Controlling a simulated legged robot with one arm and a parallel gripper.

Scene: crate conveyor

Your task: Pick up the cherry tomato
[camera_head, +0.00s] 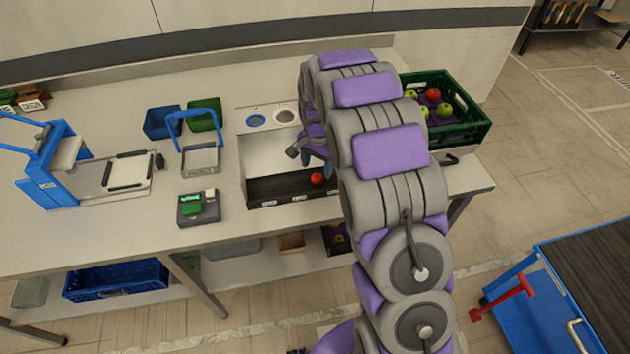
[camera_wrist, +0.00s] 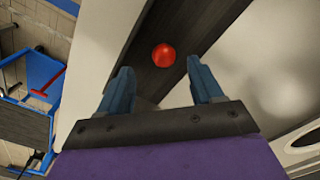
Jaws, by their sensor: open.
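The cherry tomato (camera_head: 317,178) is a small red ball on the dark belt (camera_head: 270,191) set in the table, near the belt's right end. In the wrist view the cherry tomato (camera_wrist: 164,55) lies on the dark strip (camera_wrist: 190,25), beyond the fingertips and between their lines. My gripper (camera_wrist: 162,80) is open and empty, with its blue fingers spread apart. In the head view my gripper (camera_head: 313,157) is partly hidden by my arm and is just above the tomato, apart from it.
A green crate (camera_head: 470,133) with red and green fruit stands right of my arm. A blue bin (camera_head: 162,123), a green bin (camera_head: 205,113), a blue-handled basket (camera_head: 200,160) and a small scale device (camera_head: 198,208) stand left. A blue cart (camera_head: 520,290) is on the floor at right.

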